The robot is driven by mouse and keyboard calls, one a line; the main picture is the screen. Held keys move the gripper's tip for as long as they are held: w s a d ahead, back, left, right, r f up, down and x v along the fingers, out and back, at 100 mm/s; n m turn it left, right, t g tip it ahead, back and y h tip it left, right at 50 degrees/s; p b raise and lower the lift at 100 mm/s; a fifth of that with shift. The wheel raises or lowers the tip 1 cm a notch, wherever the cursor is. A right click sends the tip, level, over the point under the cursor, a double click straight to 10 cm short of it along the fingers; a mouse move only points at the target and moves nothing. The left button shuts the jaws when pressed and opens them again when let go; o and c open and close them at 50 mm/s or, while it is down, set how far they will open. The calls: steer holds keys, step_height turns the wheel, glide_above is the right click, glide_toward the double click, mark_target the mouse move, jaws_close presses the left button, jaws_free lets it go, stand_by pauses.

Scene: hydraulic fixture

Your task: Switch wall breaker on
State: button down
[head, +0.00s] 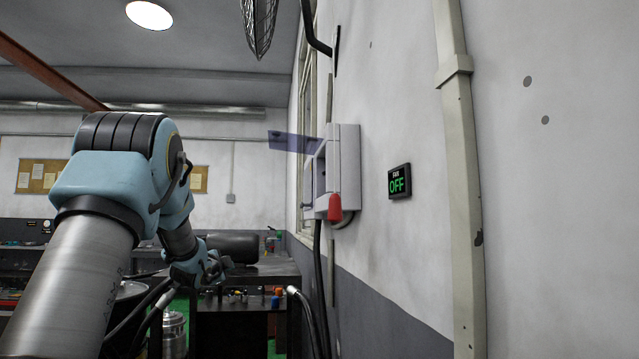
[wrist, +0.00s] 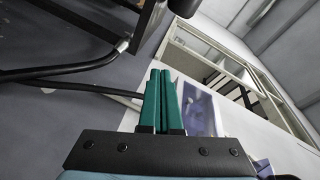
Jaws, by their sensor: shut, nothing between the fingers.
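The wall breaker box (head: 347,165) is a light grey case on the right-hand wall in the head view. Its translucent bluish cover (head: 292,142) stands out to the left, swung open. A red part (head: 335,207) sits at its lower front; the breaker's switch itself is not clear to see. My gripper (head: 218,268) is low and left of the box in the head view, apart from it. In the wrist view my gripper (wrist: 161,72) shows two teal fingers shut together and empty. A translucent bluish panel (wrist: 199,108) shows just right of the fingers.
A vertical conduit (head: 460,180) runs further right. Black cables (head: 318,285) hang below the box. A dark workbench (head: 240,325) with small items stands behind my gripper. A window frame (wrist: 235,65) shows in the wrist view.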

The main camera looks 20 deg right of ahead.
steer(key=w+d+r+m+g+h+p, duration=0.1)
steer(key=w+d+r+m+g+h, duration=0.1)
steer(key=d+r+m+h, duration=1.15)
steer(key=s+d+r+m+g+h, duration=0.1)
steer(key=s+m+g, duration=0.2)
steer(key=m+g, duration=0.3)
steer(key=s+d+r+m+g+h+p, duration=0.1)
steer(key=s+r+m+g, duration=0.1)
steer(key=m+g, duration=0.4)
steer(key=s+d+r+m+g+h, duration=0.1)
steer(key=s+m+g, duration=0.3)
steer(key=m, duration=0.8)
steer(key=g+h, duration=0.1)
steer(key=g, duration=0.1)
steer(key=shift+r+m+g, duration=0.2)
steer(key=shift+m+g, duration=0.1)
steer(key=shift+m, duration=0.05)
steer(key=p+x, duration=0.6)
steer(key=x, duration=0.4)
steer(key=shift+r, duration=0.1)
